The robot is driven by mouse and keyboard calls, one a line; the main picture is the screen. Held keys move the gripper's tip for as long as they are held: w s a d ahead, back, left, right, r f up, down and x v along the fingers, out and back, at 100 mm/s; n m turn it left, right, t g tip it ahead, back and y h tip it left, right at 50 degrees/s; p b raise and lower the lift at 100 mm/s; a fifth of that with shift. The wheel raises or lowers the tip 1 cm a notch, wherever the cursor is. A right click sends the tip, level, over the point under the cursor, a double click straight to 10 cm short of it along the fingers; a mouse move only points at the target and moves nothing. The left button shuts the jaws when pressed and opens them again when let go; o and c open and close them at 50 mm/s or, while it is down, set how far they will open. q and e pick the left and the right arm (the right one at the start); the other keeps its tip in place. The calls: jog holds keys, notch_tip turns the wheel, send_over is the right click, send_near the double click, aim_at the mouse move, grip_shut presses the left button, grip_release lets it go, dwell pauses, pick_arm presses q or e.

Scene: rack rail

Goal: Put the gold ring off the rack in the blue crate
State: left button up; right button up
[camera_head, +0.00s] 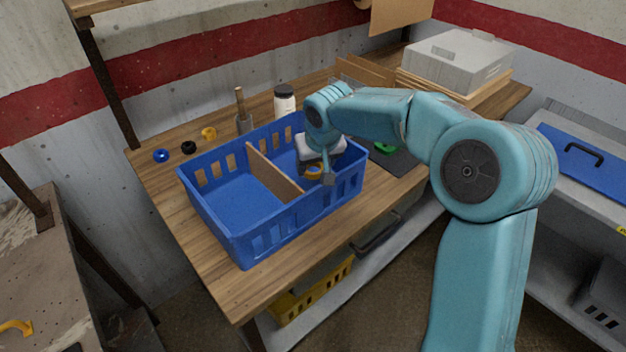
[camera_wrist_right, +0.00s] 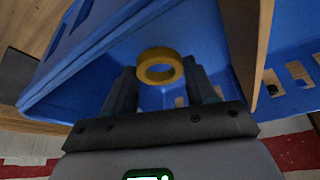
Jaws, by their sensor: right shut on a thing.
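The gold ring (camera_wrist_right: 160,66) is between the fingertips of my right gripper (camera_wrist_right: 161,82) in the wrist view. My right gripper is shut on it. In the head view the ring (camera_head: 313,171) shows partly behind the right gripper (camera_head: 321,173), over the right compartment of the blue crate (camera_head: 245,249). In the wrist view the blue crate (camera_wrist_right: 190,25) lies behind the ring, and I cannot tell how far its floor is from the ring. My left gripper is not in view.
A wooden divider (camera_head: 270,172) splits the crate, and its left compartment is empty. A white jar (camera_head: 284,104) stands behind the crate. A green object (camera_head: 384,148) lies right of it.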

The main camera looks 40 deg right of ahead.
aim_at(316, 175)
notch_tip(316, 175, down, 5)
jog(key=shift+w+r, duration=0.1)
jog(key=shift+b, duration=0.35)
jog(key=o, duration=1.1)
jog(key=shift+c, duration=0.2)
